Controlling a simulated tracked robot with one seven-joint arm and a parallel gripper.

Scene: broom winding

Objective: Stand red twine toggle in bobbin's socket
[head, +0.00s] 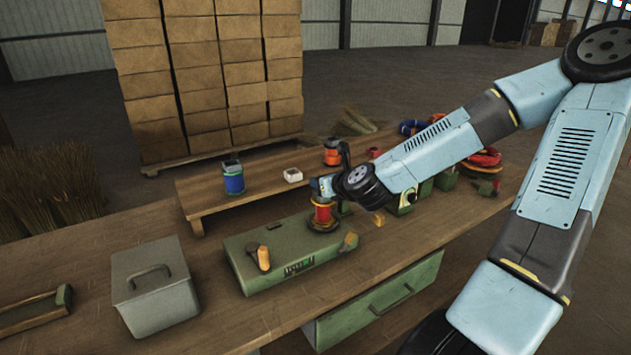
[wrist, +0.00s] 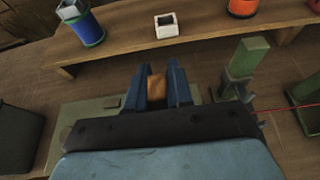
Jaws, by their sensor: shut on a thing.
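My gripper (head: 325,187) is low over the right part of the green bench unit, just above a red bobbin (head: 322,213) on a round base. In the wrist view my gripper (wrist: 158,72) has its two blue fingers closed on a small orange-brown wooden piece (wrist: 157,88), which looks like the toggle. A thin line of red twine (wrist: 298,107) runs in from the right in the wrist view. The bobbin's socket is hidden by my gripper, and I cannot tell whether the toggle touches it.
The green unit (head: 265,280) carries a wooden-handled tool (head: 264,258). A grey lidded box (head: 160,300) stands left. A raised shelf (head: 210,202) behind holds a blue spool (head: 233,178), a white block (head: 292,175) and an orange spool (head: 332,152). A green post (wrist: 248,62) stands right of my fingers.

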